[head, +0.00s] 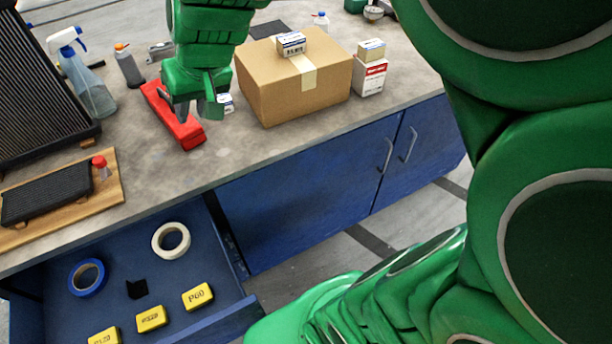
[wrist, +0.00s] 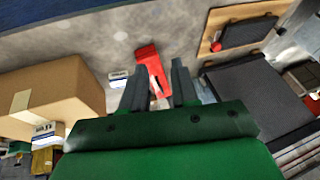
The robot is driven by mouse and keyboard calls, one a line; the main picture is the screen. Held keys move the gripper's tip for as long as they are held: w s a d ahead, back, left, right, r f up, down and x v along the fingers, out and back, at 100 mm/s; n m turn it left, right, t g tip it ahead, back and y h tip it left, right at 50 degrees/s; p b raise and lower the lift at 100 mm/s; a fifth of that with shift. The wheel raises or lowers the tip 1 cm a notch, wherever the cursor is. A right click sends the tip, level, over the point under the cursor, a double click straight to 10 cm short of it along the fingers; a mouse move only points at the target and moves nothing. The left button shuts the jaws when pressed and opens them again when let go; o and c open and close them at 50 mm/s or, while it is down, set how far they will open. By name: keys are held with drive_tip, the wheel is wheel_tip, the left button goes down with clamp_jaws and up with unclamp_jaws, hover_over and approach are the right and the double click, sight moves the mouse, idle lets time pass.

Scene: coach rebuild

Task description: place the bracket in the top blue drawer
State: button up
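A small black angled piece (head: 137,289), which looks like a bracket, lies inside the open blue drawer (head: 225,318) at the lower left of the head view. A grey metal piece (head: 160,51) stands at the back of the counter; I cannot tell what it is. My gripper (head: 196,112) is over the counter, above a long red object (head: 188,131). In the wrist view the fingers (wrist: 160,82) are apart with nothing held between them, and the red object (wrist: 148,60) lies beyond the tips.
The drawer also holds blue tape (head: 88,278), white tape (head: 171,241) and several yellow blocks (head: 198,296). A cardboard box (head: 290,85) stands right of my gripper. A spray bottle (head: 88,85) and a black ribbed panel (head: 40,85) are left.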

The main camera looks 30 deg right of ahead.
drive_tip(key=shift+o, duration=1.1)
drive_tip(key=s+d+f+g+h, duration=0.1)
drive_tip(key=s+d+f+g, duration=0.1)
drive_tip(key=s, duration=0.9)
drive_tip(key=s+d+f+m+g+h, duration=0.1)
drive_tip(key=s+d+f+g+h, duration=0.1)
drive_tip(key=s+d, duration=0.5)
drive_tip(key=s+f+g, duration=0.1)
drive_tip(key=s+f, duration=0.1)
drive_tip(key=s, duration=0.3)
drive_tip(key=shift+s+d+f+g, duration=0.15)
drive_tip(key=shift+s+f+g, duration=0.1)
drive_tip(key=shift+f+g, duration=0.1)
drive_tip(key=o, duration=0.5)
drive_tip(key=shift+s+d, duration=0.1)
drive_tip(key=shift+s, duration=0.05)
drive_tip(key=shift+o, duration=0.5)
